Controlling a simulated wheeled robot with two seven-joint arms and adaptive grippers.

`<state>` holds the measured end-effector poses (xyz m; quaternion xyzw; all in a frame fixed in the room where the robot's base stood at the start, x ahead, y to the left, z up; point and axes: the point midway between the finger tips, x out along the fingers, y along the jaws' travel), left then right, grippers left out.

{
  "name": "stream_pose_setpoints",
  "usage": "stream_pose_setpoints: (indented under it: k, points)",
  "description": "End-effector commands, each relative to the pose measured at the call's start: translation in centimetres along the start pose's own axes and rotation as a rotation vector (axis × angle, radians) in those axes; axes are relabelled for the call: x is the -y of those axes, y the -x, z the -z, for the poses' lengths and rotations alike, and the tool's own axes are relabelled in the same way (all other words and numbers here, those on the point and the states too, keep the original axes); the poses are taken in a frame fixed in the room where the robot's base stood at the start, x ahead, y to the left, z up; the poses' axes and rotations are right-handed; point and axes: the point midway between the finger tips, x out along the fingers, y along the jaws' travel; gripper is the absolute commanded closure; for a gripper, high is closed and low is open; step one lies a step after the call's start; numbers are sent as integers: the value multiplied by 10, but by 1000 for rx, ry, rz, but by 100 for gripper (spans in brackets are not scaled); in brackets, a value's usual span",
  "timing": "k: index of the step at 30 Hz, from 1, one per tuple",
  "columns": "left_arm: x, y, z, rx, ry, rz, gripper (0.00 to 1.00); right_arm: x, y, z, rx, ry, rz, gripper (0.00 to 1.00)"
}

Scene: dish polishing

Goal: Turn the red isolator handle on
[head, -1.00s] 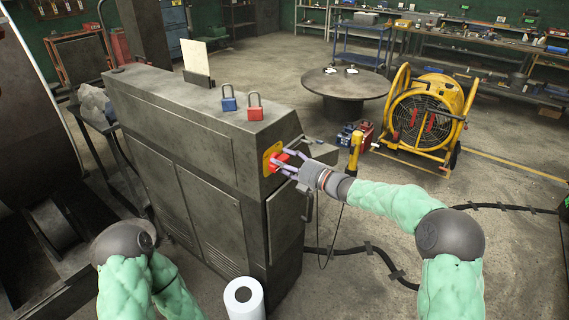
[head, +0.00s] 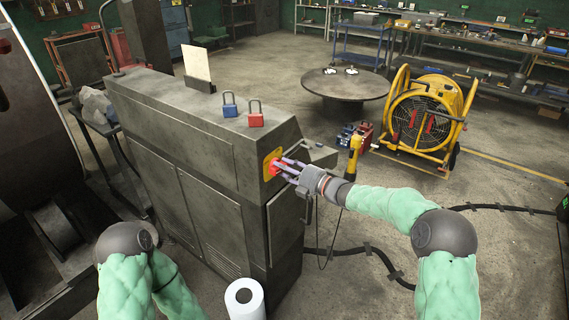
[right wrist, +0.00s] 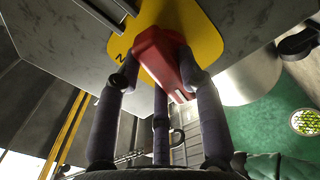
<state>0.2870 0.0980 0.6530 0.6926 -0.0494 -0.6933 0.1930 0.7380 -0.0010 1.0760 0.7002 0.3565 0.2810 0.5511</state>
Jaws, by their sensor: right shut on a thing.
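The red isolator handle (right wrist: 160,55) sits on a yellow plate (right wrist: 199,38) on the end face of the grey cabinet (head: 175,140). In the head view the yellow plate (head: 267,166) shows around the red handle (head: 276,161), which is partly covered by my fingers. My right gripper (head: 284,168) is shut on the handle. In the right wrist view its fingers (right wrist: 160,85) lie on both sides of the handle, with a third finger below. The handle looks tilted there. My left gripper is not in view; only part of the left arm shows.
A blue padlock (head: 230,109) and a red padlock (head: 256,119) stand on the cabinet top. A white roll (head: 244,297) stands in front of the cabinet. A yellow fan (head: 425,118) and a round table (head: 345,86) stand behind on the floor.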

Motion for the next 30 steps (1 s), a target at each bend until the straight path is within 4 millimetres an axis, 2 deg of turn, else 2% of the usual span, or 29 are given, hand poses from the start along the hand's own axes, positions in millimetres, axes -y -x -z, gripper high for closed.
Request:
stream_pose_setpoints:
  k: [1, 9, 30]
  points:
    - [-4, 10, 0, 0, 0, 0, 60, -3, 0, 0, 1, -46, 2, 95]
    - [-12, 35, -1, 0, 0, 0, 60, -2, 0, -2, 2, -303, 3, 95]
    - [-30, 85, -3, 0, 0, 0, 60, 2, 0, -5, 1, -963, 2, 95]
